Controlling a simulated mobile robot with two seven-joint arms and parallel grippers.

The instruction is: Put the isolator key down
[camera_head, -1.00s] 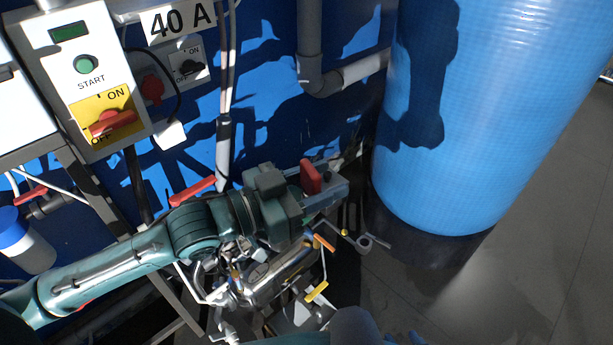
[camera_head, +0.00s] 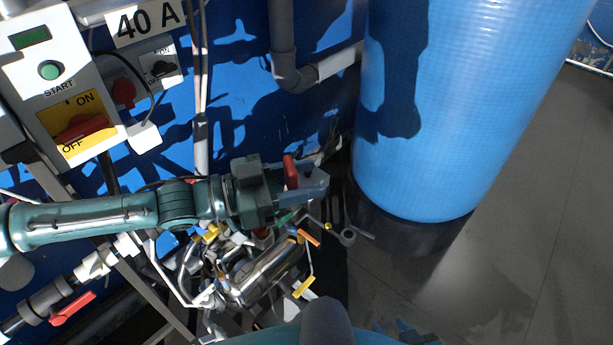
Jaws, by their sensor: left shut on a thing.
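My left gripper (camera_head: 306,184) is shut on the red isolator key (camera_head: 290,171), whose red part stands up between the fingers. The key's lower end is hidden by the gripper. It is held in the air in front of the blue wall, left of the blue tank and above the pipework. At the bottom edge, part of my right arm shows, with small blue-grey parts (camera_head: 408,332) that may be my right gripper; its jaws cannot be made out.
The control box (camera_head: 50,70) has a green START button and a red ON/OFF switch (camera_head: 82,128). A 40 A label (camera_head: 146,22) sits above a small switch. Metal pipework (camera_head: 262,275) with yellow handles lies below my gripper. The blue tank (camera_head: 440,110) stands right; grey floor (camera_head: 530,230) is clear.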

